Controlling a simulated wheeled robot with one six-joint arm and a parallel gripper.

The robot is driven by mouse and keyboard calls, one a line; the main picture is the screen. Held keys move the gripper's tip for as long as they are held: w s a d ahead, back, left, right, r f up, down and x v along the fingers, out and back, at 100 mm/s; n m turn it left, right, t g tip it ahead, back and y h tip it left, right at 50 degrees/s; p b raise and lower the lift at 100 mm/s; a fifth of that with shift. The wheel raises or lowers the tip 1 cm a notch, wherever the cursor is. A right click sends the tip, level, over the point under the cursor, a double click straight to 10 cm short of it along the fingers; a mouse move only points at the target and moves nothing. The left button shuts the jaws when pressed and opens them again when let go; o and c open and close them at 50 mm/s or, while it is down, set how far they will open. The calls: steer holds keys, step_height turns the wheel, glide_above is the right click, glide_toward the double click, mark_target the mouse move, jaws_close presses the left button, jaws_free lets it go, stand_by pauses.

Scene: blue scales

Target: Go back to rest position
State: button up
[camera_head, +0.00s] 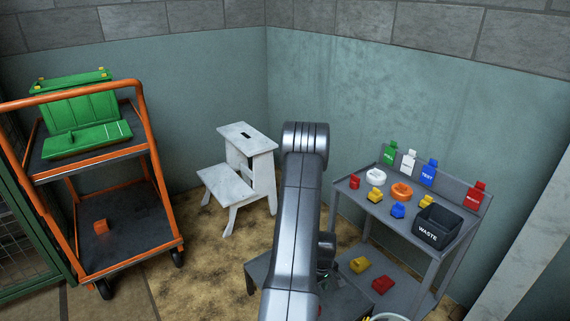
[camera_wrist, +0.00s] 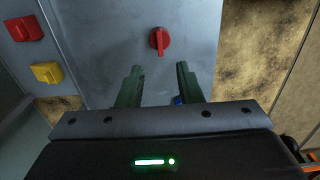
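My gripper (camera_wrist: 160,74) shows in the wrist view with its two dark green fingers apart and nothing visible held between them. Beyond the fingertips, a red knob-like piece (camera_wrist: 159,41) sits on a grey flat surface (camera_wrist: 100,25). A small bit of blue shows beside the right finger, mostly hidden. In the head view my arm reaches forward over a low grey table (camera_head: 258,272), and it hides much of that table. The gripper's fingers cannot be made out clearly there.
A grey workbench (camera_head: 345,200) with coloured pieces and a black waste bin (camera_head: 437,226) stands at right. A white step stool (camera_head: 225,184) stands behind. An orange cart (camera_head: 150,150) with a green crate (camera_head: 85,108) is at left. Bare floor lies between cart and table.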

step_height(320, 180, down, 9)
steer(key=shift+f+b, duration=0.1)
steer(key=shift+b, duration=1.05)
step_height(320, 180, up, 3)
steer(key=p, duration=0.3)
steer(key=shift+p, duration=0.3)
